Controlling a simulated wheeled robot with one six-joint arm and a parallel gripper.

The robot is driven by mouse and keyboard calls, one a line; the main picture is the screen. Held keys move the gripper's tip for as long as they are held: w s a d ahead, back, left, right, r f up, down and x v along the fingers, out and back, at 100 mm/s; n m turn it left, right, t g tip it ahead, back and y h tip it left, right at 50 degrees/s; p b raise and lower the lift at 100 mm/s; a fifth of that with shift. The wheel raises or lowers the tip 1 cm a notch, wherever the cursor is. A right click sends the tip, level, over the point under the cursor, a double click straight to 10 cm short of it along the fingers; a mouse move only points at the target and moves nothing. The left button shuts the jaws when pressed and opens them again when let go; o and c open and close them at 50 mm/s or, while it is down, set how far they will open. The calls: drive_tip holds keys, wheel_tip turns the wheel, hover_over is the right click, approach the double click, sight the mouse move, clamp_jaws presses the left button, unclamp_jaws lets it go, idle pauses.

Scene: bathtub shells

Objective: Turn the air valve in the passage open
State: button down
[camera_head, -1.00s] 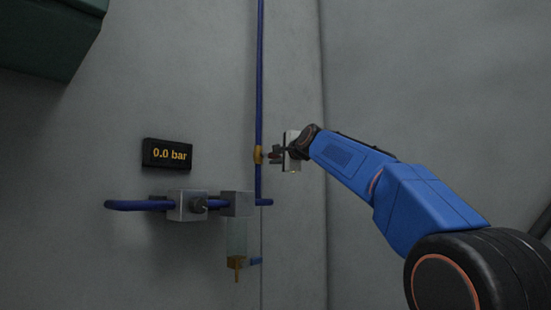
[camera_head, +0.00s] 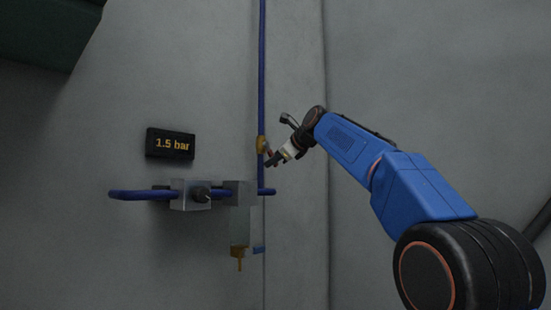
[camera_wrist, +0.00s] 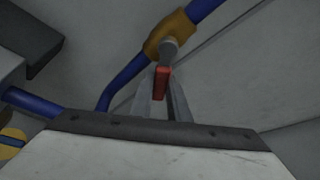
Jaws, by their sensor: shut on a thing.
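The air valve is a brass-coloured body (camera_head: 262,144) on the vertical blue pipe; it also shows at the top of the wrist view (camera_wrist: 166,35). Its red lever (camera_wrist: 161,82) hangs from a grey stem and points down in the wrist view. My gripper (camera_head: 273,158) comes in from the right, tilted, at the valve. In the wrist view my gripper (camera_wrist: 162,92) has its two fingers on either side of the red lever and is shut on it. The fingers hide the lever's lower end. A black display (camera_head: 170,144) left of the pipe reads 1.5 bar.
A horizontal blue pipe (camera_head: 135,194) with a grey regulator block (camera_head: 188,196) and a second block (camera_head: 239,193) runs below the display. A filter bowl with a brass tip (camera_head: 239,252) hangs beneath. The grey wall right of the vertical pipe is bare.

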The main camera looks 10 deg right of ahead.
drive_tip(key=shift+s+a+f+m+g+y, duration=0.2)
drive_tip(key=shift+s+a+m+g+y, duration=0.25)
drive_tip(key=shift+m, duration=0.4)
drive_tip(key=shift+s+a+f+m+g+y, duration=0.25)
drive_tip(key=shift+a+m+g+y, duration=0.2)
drive_tip(key=shift+m, duration=0.35)
drive_tip(key=shift+s+a+f+m+g+y, duration=0.2)
drive_tip(key=shift+s+a+m+g+y, duration=0.15)
drive_tip(key=shift+a+m, duration=0.35)
drive_tip(key=shift+d+m, duration=0.1)
drive_tip(key=shift+m, duration=0.15)
drive_tip(key=c, duration=1.7)
unclamp_jaws()
drive_tip(key=v, duration=1.7)
drive_tip(key=shift+s+d+r, duration=0.1)
drive_tip(key=shift+s+d, duration=0.05)
drive_tip(key=shift+d, duration=0.05)
